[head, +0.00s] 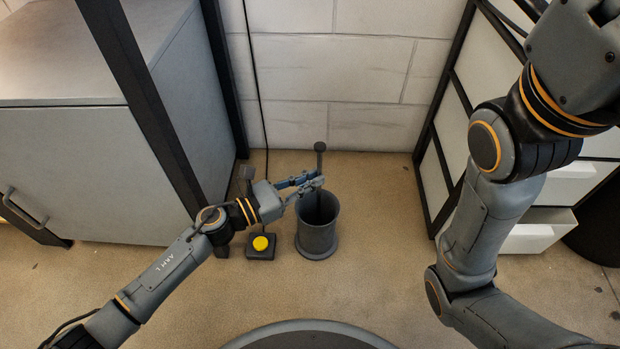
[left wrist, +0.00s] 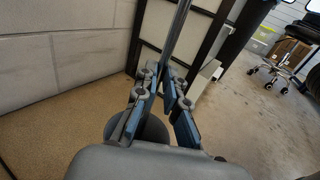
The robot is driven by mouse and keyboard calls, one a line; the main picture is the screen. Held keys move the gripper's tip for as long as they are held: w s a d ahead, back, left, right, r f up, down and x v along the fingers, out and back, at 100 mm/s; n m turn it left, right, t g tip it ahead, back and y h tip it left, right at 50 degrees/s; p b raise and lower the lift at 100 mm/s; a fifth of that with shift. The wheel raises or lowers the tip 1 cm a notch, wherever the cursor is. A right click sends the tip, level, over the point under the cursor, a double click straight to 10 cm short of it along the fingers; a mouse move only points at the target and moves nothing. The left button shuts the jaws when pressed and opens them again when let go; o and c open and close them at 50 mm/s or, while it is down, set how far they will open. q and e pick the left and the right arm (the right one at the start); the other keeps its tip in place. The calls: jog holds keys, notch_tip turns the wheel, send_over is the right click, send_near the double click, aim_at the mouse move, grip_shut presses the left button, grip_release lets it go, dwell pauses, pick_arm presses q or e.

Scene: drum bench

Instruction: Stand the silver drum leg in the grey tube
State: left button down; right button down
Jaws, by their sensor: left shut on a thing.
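The silver drum leg (head: 320,160) stands about upright, with a dark knob at its upper end. My left gripper (head: 316,182) is shut on its shaft, above the grey tube's rim. The shaft (left wrist: 180,32) also runs up from between the fingers (left wrist: 166,90) in the left wrist view. The grey tube (head: 318,240) stands upright on the floor, its open mouth below the gripper. The leg's lower part appears to be inside the mouth; its bottom end is hidden. In the left wrist view the tube (left wrist: 153,130) is partly hidden behind the fingers. My right gripper is out of view.
A black box with a yellow button (head: 261,243) sits on the floor just left of the tube. A grey cabinet (head: 100,165) is at the left. A black-framed drawer unit (head: 545,190) is at the right. Floor in front of the tube is clear.

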pick_arm(q)
jog(key=c, duration=1.4)
grip_release()
jog(key=shift+o, duration=0.2)
jog(key=v, duration=1.2)
